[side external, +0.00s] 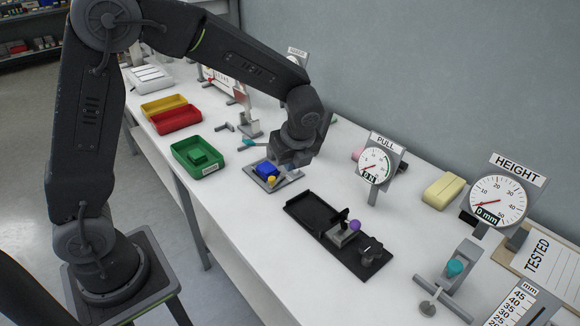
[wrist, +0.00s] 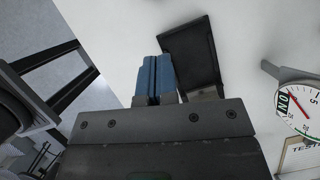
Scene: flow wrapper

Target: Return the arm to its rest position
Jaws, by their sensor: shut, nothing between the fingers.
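My arm reaches over the white bench in the side view, with my gripper (side external: 291,157) low above a grey plate (side external: 287,181). A blue piece (side external: 265,169) and a yellow knob (side external: 271,180) show at this plate. I cannot tell whether my gripper touches anything there. In the wrist view the two blue fingers of my gripper (wrist: 152,66) lie side by side, shut and empty. In that view the black tray (wrist: 190,50) shows just beyond and to the right of the fingers.
The PULL gauge (side external: 374,165) and black tray (side external: 309,207) with a purple ball (side external: 355,225) stand to the right. Green (side external: 199,157), red (side external: 176,119) and yellow (side external: 164,105) bins lie left. The HEIGHT gauge (side external: 497,198) is far right. Bare bench lies in front.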

